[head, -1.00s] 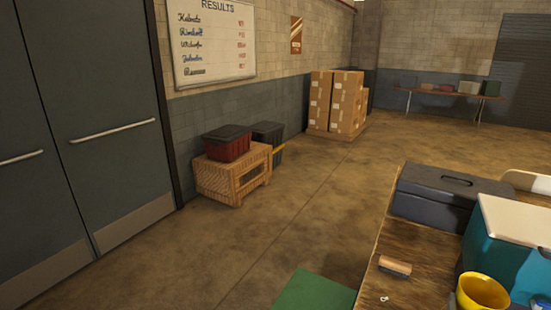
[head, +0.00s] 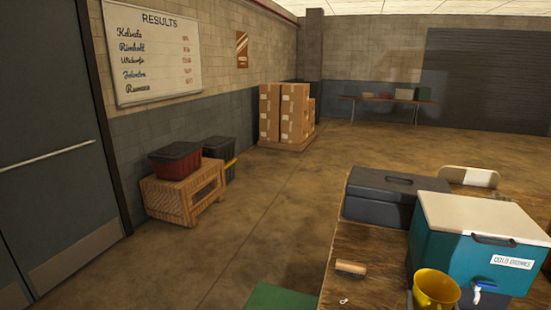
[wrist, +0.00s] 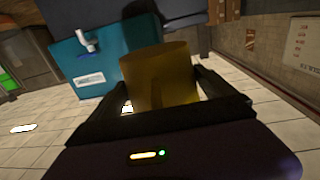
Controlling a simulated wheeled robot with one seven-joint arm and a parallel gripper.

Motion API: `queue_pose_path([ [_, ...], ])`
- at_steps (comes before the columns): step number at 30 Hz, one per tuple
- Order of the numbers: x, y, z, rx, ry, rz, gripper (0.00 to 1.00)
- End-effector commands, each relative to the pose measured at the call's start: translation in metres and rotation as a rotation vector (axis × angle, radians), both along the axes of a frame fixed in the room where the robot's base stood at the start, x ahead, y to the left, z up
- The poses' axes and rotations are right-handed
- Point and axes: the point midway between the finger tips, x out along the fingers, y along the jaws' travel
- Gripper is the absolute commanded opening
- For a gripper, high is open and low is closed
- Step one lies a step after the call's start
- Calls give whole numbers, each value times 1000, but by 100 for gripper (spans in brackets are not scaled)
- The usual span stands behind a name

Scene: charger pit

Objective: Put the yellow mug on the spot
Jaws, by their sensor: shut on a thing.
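The yellow mug (head: 436,288) is at the bottom right of the head view, in front of the teal cooler; its open top shows. In the wrist view the mug (wrist: 158,72) is between the two dark fingers of my gripper (wrist: 163,92), which is shut on it. That view is tilted, and the cooler is behind the mug. My gripper is not clearly visible in the head view. I cannot make out the spot in either view.
A wooden table (head: 352,245) carries a teal cooler (head: 455,247) with a white lid, a dark toolbox (head: 385,195) and a brush-like block (head: 351,268). A green mat (head: 282,298) lies at the bottom. Open floor (head: 270,200) stretches left of the table.

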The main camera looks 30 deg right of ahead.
Motion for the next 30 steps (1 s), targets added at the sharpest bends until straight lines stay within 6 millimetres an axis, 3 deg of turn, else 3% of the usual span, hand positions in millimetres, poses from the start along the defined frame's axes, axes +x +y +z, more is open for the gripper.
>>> queue_pose_path([
  [13,19,46,-22,1,2,66,51],
  [30,56,171,-72,0,1,296,51],
])
